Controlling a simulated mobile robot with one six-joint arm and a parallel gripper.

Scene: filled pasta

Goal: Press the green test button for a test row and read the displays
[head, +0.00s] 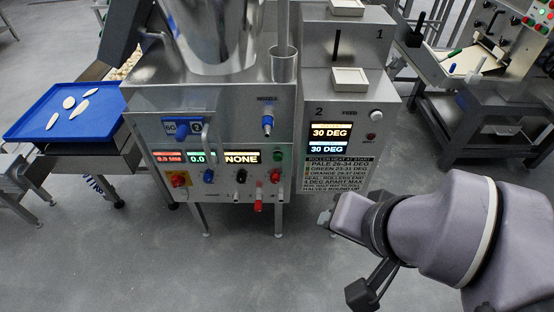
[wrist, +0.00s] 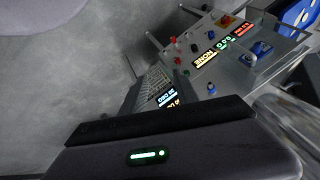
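The steel machine (head: 225,105) stands in the middle of the head view. A green button (head: 278,156) sits on its front panel, right of the displays. The displays read about 8.0 MM (head: 168,157), 0.0 (head: 197,157) and NONE (head: 241,157); the first is small and hard to read. The roller display (head: 328,132) reads 30 DEG twice. My gripper (head: 331,217) is below and right of the green button, apart from the panel. Its fingers are too small to judge. The wrist view shows the NONE display (wrist: 205,59) sideways, with my gripper's dark body in front.
A red button (head: 275,176), a red lever (head: 257,200) and several knobs are near the green button. A printed label (head: 337,174) lists roller heats. A blue tray (head: 68,111) with pale pasta pieces is at left. Another machine stands at right. The front floor is clear.

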